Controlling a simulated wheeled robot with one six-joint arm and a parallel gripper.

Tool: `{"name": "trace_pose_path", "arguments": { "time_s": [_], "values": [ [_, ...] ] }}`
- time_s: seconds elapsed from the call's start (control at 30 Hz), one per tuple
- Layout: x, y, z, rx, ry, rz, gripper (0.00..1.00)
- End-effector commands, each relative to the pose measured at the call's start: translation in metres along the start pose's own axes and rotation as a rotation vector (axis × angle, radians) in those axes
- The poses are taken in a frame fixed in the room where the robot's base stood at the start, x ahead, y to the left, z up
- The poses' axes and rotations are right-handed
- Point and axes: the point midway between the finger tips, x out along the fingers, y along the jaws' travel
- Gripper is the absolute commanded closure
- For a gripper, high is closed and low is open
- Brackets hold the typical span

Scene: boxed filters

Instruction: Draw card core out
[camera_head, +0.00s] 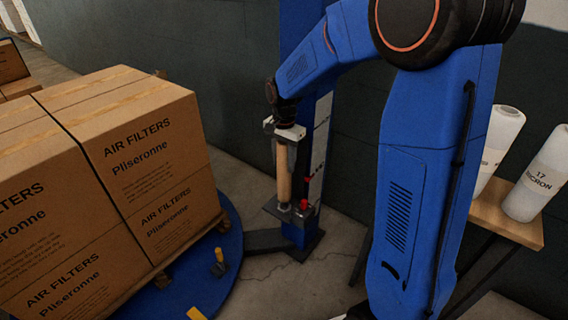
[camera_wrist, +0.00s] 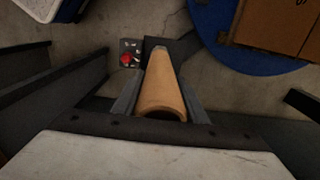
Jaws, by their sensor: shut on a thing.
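The card core (camera_head: 284,180) is a tan, bare tube standing upright above the dark plate of the wrapper's carriage (camera_head: 273,209). My gripper (camera_head: 285,150) is shut on the upper part of the core, from above. In the wrist view the core (camera_wrist: 162,85) runs away from me between the two fingers of my gripper (camera_wrist: 160,108), its near end open. Its lower end meets the plate in the picture; I cannot tell whether they touch. Whether a spindle is inside it is hidden.
Stacked filter boxes (camera_head: 150,165) stand on a blue turntable (camera_head: 222,262) at the left. The blue mast (camera_head: 296,235) rises just behind the core. A red button (camera_head: 304,204) sits beside the core's lower end. Film rolls (camera_head: 537,178) stand on a wooden shelf (camera_head: 490,215) at the right.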

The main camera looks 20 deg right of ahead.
Motion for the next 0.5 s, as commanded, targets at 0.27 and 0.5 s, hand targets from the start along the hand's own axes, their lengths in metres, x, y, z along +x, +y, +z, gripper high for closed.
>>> {"name": "trace_pose_path", "arguments": {
  "time_s": [0.27, 0.5],
  "values": [
    [-0.007, 0.0, 0.0, 0.0, 0.0, 0.0, 0.84],
    [-0.013, 0.0, 0.0, 0.0, 0.001, -0.001, 0.84]
  ]
}}
